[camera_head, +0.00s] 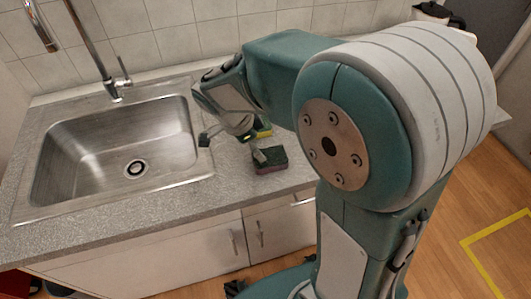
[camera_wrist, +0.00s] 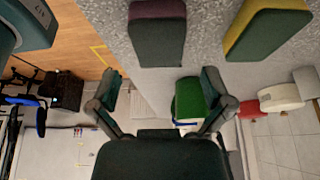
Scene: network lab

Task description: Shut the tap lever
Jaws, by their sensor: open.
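The metal tap (camera_head: 94,48) stands behind the sink in the head view, its spout (camera_head: 40,25) curving over to the left and cut by the top edge. Its short lever (camera_head: 123,68) tilts upward on the right side of the tap's base. I cannot make out any water. My gripper (camera_head: 222,132) is right of the sink over the counter, well apart from the lever. In the wrist view my gripper (camera_wrist: 160,90) has its two fingers spread with nothing held between them. The tap is not in the wrist view.
The steel sink (camera_head: 75,140) is set in the grey counter (camera_head: 130,225). A maroon-green sponge (camera_head: 270,159) lies near my gripper; a yellow-green sponge (camera_head: 263,131) is behind it. A tiled wall (camera_head: 200,40) bounds the back. The sink is empty.

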